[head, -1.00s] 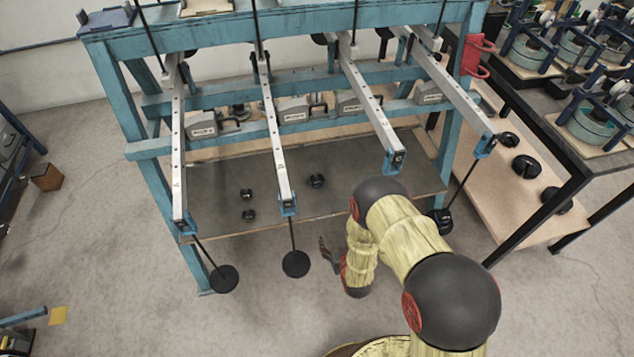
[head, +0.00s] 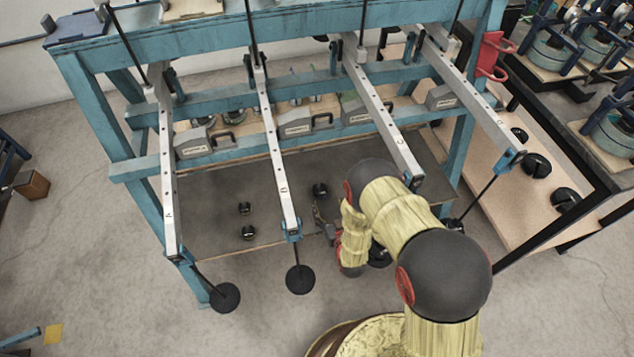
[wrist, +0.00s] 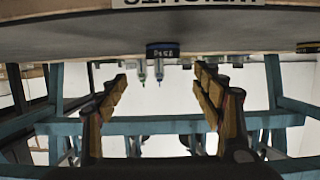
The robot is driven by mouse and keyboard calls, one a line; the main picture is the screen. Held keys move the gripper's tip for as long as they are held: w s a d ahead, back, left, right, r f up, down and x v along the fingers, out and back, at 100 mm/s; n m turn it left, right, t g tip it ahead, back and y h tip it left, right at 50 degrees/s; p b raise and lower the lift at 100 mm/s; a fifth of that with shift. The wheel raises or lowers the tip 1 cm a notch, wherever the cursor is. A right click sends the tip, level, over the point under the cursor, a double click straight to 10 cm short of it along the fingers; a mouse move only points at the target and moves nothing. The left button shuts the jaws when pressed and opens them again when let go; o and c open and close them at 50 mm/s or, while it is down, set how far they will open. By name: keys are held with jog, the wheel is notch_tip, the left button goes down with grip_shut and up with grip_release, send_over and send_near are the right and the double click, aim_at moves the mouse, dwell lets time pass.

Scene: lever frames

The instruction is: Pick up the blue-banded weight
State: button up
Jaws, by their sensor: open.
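The blue-banded weight (wrist: 162,50) is a short dark cylinder with a blue band and pale lettering in the wrist view. It rests on the grey shelf, which appears upside down at the top of that view. It lies between the lines of my open fingers (wrist: 160,76), beyond the tips, with nothing held. In the head view my gripper (head: 321,216) is at the shelf's front edge, just in front of a black weight (head: 320,190). That seems to be the same weight, but its band cannot be made out there.
Two more black weights (head: 244,208) (head: 249,232) sit left on the shelf (head: 205,195). A lever arm (head: 272,140) with a hanging disc (head: 300,279) is just left of my gripper; another lever (head: 385,115) is to the right. Blue frame posts (head: 100,130) flank the shelf.

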aim_at(321, 194)
jog(key=b+x, duration=0.1)
jog(key=x, duration=0.1)
jog(key=shift+w+a+f, duration=0.1)
jog(key=shift+w+a, duration=0.05)
jog(key=shift+w, duration=0.15)
jog(key=b+x, duration=0.2)
jog(key=x, duration=0.1)
jog(key=b+x, duration=0.1)
jog(key=x, duration=0.1)
jog(key=shift+w+a+f, duration=0.1)
jog(key=shift+a+f, duration=0.2)
jog(key=shift+f, duration=0.05)
jog(key=shift+r, duration=0.1)
jog(key=shift+c, duration=1.3)
jog(key=c, duration=1.1)
jog(key=shift+c, duration=0.4)
jog(key=shift+r, duration=0.15)
